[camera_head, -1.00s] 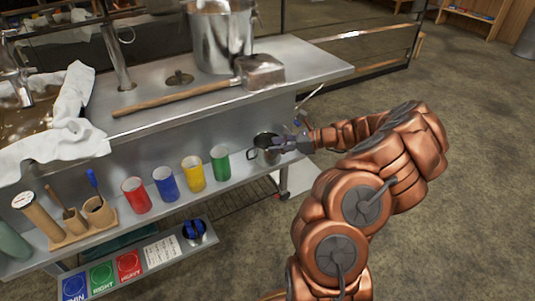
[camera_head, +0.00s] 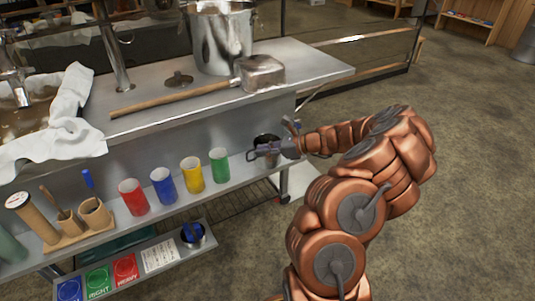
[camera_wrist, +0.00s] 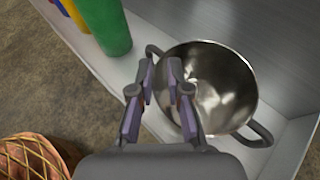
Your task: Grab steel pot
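The steel pot (camera_wrist: 215,85) stands upright on the lower shelf in the wrist view, shiny and empty, with a dark handle on each side. The rim shows in the gap between the fingers. I cannot tell whether they touch it.
A green cup (camera_head: 219,167) stands just left of the pot, with yellow, blue and red cups further along the shelf (camera_head: 240,180). The counter (camera_head: 310,66) above holds a large metal pot (camera_head: 221,40) and a long-handled scoop (camera_head: 262,72). Open floor lies right.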

